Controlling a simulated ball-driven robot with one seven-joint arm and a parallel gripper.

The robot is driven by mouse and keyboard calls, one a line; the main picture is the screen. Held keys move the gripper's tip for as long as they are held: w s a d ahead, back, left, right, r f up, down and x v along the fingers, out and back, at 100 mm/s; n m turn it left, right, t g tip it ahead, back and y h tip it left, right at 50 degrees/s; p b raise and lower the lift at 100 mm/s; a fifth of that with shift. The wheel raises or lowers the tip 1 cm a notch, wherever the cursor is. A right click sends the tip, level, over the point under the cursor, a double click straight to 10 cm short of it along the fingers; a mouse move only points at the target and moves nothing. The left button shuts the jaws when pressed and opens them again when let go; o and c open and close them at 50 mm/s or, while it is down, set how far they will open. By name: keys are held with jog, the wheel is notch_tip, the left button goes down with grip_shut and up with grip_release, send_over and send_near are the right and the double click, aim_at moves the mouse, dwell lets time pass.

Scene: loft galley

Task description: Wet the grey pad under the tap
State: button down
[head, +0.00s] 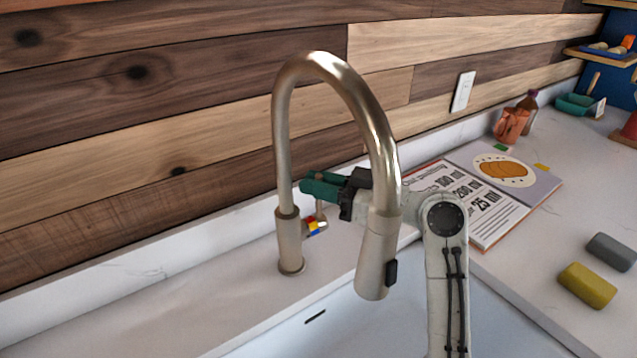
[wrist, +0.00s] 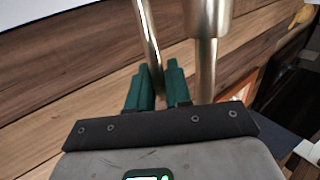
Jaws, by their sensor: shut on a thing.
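The grey pad (head: 612,251) lies on the white counter at the far right of the head view, well away from my gripper. The metal tap (head: 380,130) arches over the sink, its spout hanging down in front of my arm. My gripper (head: 312,188) is beside the tap's upright, behind the spout. In the wrist view its green fingers (wrist: 158,88) are shut on a thin metal rod (wrist: 148,40), which looks like the tap's lever. The lever's base (head: 316,226) has red, blue and yellow marks. No water shows at the spout.
The white sink (head: 330,315) lies below the spout. A yellow sponge (head: 587,285) is next to the pad. An open recipe book (head: 480,205), a copper mug (head: 511,125) and a brown bottle (head: 530,105) stand further back. A wooden wall (head: 180,120) closes off the back.

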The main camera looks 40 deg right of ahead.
dwell(0.4)
jog(key=shift+d+f+m+b, duration=0.25)
jog(key=shift+d+m+b, duration=0.1)
jog(key=shift+b, duration=0.25)
jog(key=shift+s+d+t, duration=0.1)
jog(key=shift+d+t, duration=0.05)
jog(key=shift+t, duration=0.15)
jog(key=shift+r, duration=0.15)
jog(key=c, duration=1.2)
grip_release()
